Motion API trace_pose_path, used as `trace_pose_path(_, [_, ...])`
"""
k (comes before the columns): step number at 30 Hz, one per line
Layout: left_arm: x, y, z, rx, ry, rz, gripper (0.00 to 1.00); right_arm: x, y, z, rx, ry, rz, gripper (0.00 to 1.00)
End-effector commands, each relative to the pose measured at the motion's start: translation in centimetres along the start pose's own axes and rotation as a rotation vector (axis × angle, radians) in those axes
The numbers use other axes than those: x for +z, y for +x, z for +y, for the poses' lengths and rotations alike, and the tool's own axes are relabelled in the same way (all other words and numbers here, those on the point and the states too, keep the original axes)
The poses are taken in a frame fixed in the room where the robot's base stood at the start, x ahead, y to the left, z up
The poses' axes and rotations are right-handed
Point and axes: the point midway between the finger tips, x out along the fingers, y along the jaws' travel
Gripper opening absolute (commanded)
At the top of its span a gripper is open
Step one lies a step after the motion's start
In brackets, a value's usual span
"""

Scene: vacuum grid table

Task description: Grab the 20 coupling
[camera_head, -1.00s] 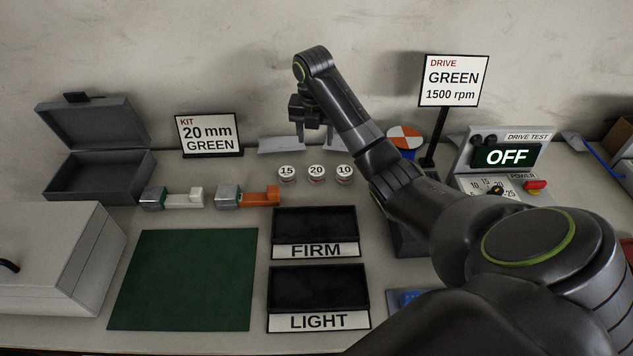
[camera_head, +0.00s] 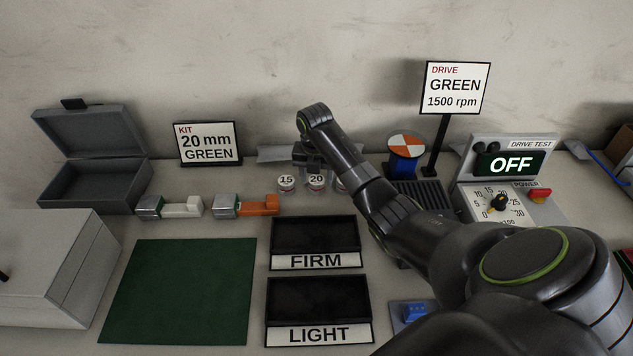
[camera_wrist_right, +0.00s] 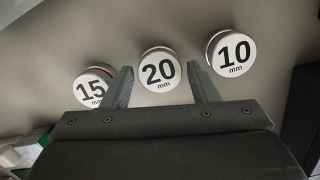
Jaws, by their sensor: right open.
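The 20 coupling (camera_head: 316,181) is a small round piece with a white top marked 20, standing in a row on the table. In the right wrist view the 20 coupling (camera_wrist_right: 160,70) shows between and just beyond the fingertips. My right gripper (camera_wrist_right: 163,82) is open and empty, one finger on each side of it; I cannot tell whether they touch it. In the head view my right gripper (camera_head: 312,168) is right above and behind the row. The 15 coupling (camera_head: 286,182) is to the left. The 10 coupling (camera_wrist_right: 233,52) is to the right, partly hidden by my arm in the head view.
Two clamp-like pieces, one white (camera_head: 180,207) and one orange (camera_head: 258,205), lie left of the couplings. The FIRM tray (camera_head: 313,262) and LIGHT tray (camera_head: 318,335) lie in front. An open grey case (camera_head: 100,187) stands at left. The drive test panel (camera_head: 505,170) is at right.

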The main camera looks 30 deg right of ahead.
Motion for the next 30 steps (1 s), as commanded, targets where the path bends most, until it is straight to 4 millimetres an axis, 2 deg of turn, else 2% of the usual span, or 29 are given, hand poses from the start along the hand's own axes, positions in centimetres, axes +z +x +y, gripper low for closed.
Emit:
trace_pose_path(4, [0.0, -0.2, 0.0, 0.0, 0.0, 0.0, 0.0, 0.0, 1.5, 0.0, 0.0, -0.001, 0.0, 0.54])
trace_pose_path(12, [-0.1, -0.2, 0.0, 0.0, 0.0, 0.001, 0.0, 0.0, 1.9, 0.0, 0.0, -0.001, -0.001, 0.54])
trace_pose_path(21, [-0.1, -0.2, 0.0, 0.0, 0.0, 0.001, 0.0, 0.1, 1.8, 0.0, 0.001, -0.001, -0.002, 0.17])
trace_pose_path(30, [-0.1, -0.1, 0.0, 0.0, 0.0, 0.002, 0.0, 0.2, 1.1, 0.1, 0.002, -0.001, -0.005, 0.17])
